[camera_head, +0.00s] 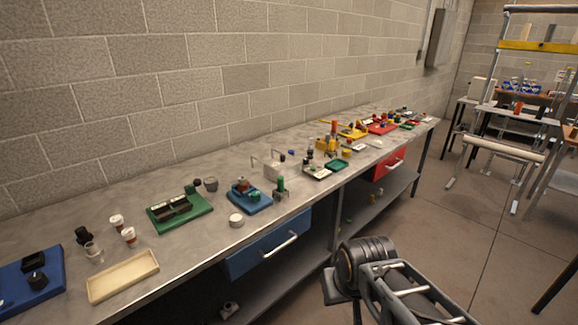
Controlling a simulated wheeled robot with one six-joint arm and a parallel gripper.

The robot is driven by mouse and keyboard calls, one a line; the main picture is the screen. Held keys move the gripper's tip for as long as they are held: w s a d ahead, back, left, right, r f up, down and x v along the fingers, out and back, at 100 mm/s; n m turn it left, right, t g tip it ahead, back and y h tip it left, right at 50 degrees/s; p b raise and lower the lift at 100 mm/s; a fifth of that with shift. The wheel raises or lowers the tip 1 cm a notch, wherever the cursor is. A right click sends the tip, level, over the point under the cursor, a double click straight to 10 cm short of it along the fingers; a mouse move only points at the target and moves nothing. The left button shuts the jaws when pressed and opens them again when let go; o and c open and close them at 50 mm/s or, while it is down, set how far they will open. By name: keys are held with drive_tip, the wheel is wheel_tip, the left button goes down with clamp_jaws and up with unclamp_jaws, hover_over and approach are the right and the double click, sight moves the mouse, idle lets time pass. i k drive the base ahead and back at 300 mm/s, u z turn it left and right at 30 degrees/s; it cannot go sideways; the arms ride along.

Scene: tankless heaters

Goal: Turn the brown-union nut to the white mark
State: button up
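A long grey metal workbench (110,215) runs along the block wall, with several small fittings and trays on it. I cannot make out a brown-union nut or a white mark for certain at this size. A blue plate (262,206) near the middle front carries a small reddish-brown part (241,186) and a green piece; whether this is the brown union is unclear. Dark parts of my own arm show at the lower right, in front of the bench. No gripper fingertips can be made out, and nothing held is visible.
A green tray (196,221), a cream tray (122,281) and a blue mat (15,290) lie to the left. A white block (281,169) stands further back. Blue (270,246) and red (391,163) drawers hang under the bench.

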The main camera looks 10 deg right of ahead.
sight(242, 179)
drive_tip(key=z, duration=0.4)
drive_tip(key=i, duration=1.45)
drive_tip(key=u, duration=1.15)
drive_tip(key=i, duration=0.35)
drive_tip(key=u, duration=0.35)
